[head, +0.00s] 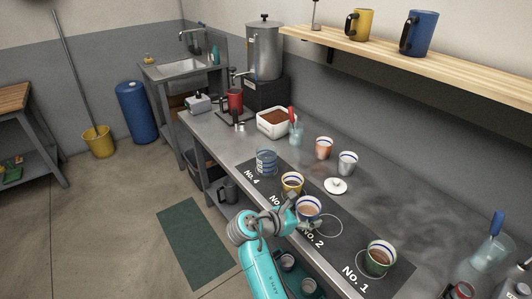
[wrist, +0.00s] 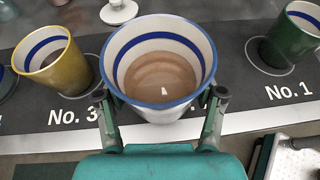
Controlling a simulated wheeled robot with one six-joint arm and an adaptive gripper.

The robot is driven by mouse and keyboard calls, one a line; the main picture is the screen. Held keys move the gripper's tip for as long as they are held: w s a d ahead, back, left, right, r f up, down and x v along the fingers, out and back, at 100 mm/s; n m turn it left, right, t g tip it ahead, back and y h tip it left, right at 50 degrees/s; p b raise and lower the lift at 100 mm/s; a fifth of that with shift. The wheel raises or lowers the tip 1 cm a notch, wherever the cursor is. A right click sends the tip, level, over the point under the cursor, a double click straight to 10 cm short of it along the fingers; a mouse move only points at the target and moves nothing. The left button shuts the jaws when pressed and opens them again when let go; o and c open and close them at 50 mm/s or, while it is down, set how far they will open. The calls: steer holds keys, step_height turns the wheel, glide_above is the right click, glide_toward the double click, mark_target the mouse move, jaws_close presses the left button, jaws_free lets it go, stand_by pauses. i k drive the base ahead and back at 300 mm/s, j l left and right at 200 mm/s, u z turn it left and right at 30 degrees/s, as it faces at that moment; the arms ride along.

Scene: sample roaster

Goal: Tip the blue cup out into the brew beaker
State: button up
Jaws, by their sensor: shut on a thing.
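A cup with a blue rim (head: 309,206), white inside with a blue band, is held upright near the No. 2 mark. Brown liquid shows inside it in the wrist view (wrist: 158,106). My gripper (wrist: 160,97) is shut on it, one finger on each side; in the head view the gripper (head: 296,214) is at its near left side. A bare ring shows to the cup's right, so it seems off its spot. A glass-like vessel with blue markings (head: 266,162) stands by No. 4; I cannot tell for certain whether it is the brew beaker.
A yellow cup (head: 292,182) stands by No. 3 and a green cup (head: 379,257) by No. 1, either side of the held cup. The shelf (head: 440,70) overhangs the back.

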mark_target(266, 155)
steer(key=i+j, duration=0.15)
steer(key=j, duration=0.2)
steer(key=i+j+z, duration=0.2)
steer(key=i+j, duration=0.15)
steer(key=j, duration=0.3)
steer(key=i+j, duration=0.1)
steer(key=j, duration=0.25)
steer(key=i+j+z, duration=0.1)
steer(key=j, duration=0.25)
steer(key=i+j, duration=0.2)
steer(key=j, duration=0.2)
steer(key=i+j+z, duration=0.3)
steer(key=k+j, duration=0.05)
